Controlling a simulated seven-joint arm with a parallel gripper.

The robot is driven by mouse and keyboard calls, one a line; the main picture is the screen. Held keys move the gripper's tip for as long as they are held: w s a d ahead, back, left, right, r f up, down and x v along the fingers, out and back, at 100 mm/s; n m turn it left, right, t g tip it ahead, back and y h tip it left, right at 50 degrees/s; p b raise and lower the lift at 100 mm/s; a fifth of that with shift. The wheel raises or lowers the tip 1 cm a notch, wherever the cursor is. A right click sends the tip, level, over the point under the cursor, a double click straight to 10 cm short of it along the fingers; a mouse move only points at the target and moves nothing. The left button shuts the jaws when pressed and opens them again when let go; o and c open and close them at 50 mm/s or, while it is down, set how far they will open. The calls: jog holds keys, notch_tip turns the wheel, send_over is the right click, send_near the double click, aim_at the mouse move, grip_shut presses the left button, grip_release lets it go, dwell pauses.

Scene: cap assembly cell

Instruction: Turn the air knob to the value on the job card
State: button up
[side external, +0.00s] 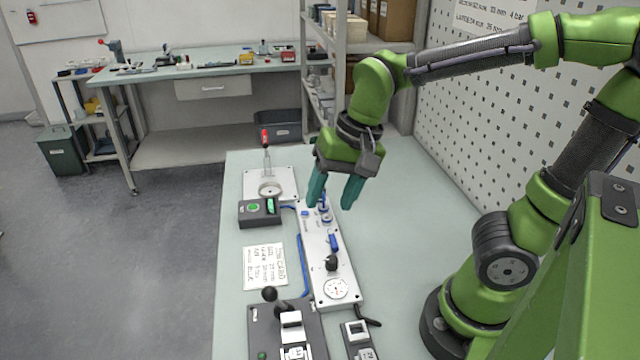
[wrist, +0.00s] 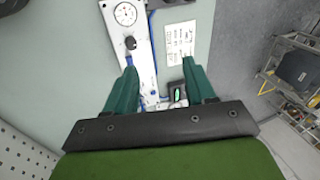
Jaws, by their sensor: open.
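The air panel (side external: 318,240) is a long white plate on the bench, with a black knob (side external: 332,262), a round white gauge (side external: 335,289) and a blue lever (side external: 333,242). The knob (wrist: 130,43) and gauge (wrist: 125,14) also show at upper left in the wrist view. The job card (side external: 264,267) lies flat left of the panel; its handwriting is too small to read surely. My gripper (side external: 332,200) is open and empty, above the panel's far end, apart from the knob. The gauge reading is too small to tell.
A black box with green buttons (side external: 260,212) and a press-like stand (side external: 268,186) with a red top stand at the far left of the bench. A dark fixture with a black ball lever (side external: 288,330) is in front. The bench right of the panel is clear. A perforated wall (side external: 480,130) stands right.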

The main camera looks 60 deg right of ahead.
aim_at(332, 259)
jog(key=d+f+m+g, duration=0.1)
jog(key=f+m, duration=0.3)
jog(key=f, duration=0.2)
jog(key=w+d+f+m+g+h, duration=0.1)
jog(key=f+m, duration=0.3)
jog(key=f, duration=0.2)
jog(key=d+f+m+h, duration=0.1)
jog(key=f+m, duration=0.3)
jog(key=f, duration=0.1)
jog(key=shift+w+f+g, duration=0.25)
jog(key=shift+f+g, duration=0.15)
jog(key=shift+c, duration=0.5)
grip_shut()
